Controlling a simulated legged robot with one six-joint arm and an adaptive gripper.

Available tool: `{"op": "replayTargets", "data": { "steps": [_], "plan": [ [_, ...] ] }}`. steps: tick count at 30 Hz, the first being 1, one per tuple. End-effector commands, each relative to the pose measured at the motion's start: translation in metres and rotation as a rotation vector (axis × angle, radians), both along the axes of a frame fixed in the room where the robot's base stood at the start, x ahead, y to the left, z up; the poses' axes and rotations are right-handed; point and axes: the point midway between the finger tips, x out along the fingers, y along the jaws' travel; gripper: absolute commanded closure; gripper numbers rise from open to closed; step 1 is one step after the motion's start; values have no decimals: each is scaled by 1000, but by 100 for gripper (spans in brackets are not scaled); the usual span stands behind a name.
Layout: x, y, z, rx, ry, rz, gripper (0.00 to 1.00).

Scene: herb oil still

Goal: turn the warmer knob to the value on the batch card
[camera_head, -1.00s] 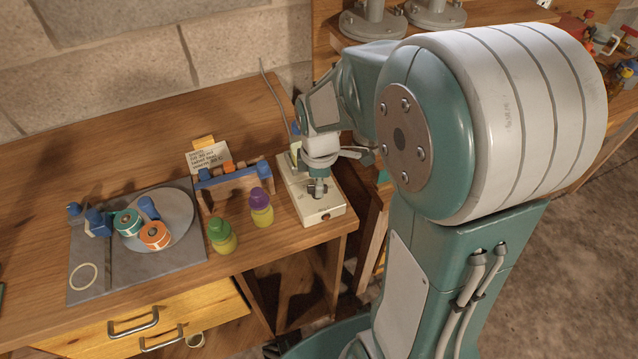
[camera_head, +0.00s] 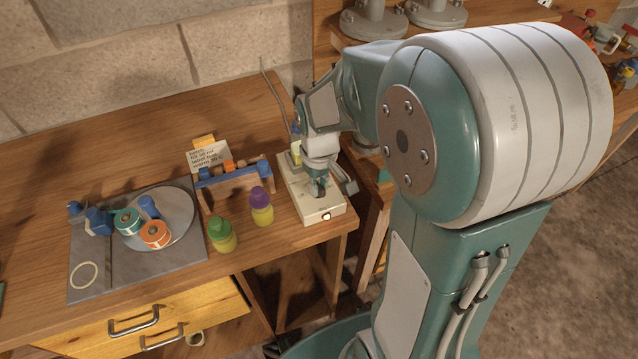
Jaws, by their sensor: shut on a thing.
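The warmer is a cream box (camera_head: 324,210) at the right front of the wooden bench, with a small light round spot low on its front face. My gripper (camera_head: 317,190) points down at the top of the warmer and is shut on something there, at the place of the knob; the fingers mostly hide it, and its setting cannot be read. The batch card (camera_head: 207,157) is a white card with dark handwriting, standing behind the small rack; its text is too small to read surely.
A wooden rack with blue ends (camera_head: 236,182) stands left of the warmer. A green-capped bottle (camera_head: 221,235) and a purple-capped bottle (camera_head: 261,207) stand in front of it. A grey mat (camera_head: 130,277) with a round plate and tape rolls lies further left.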

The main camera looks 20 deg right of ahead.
Motion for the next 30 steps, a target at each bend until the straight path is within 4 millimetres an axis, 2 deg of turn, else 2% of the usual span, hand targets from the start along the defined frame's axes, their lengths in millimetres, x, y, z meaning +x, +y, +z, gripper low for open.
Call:
{"op": "replayTargets", "data": {
  "steps": [15,24,30],
  "plan": [
    [0,3,-1,1,0,-467,100],
    [0,4,-1,1,0,-642,100],
    [0,4,-1,0,1,-698,100]
  ]
}}
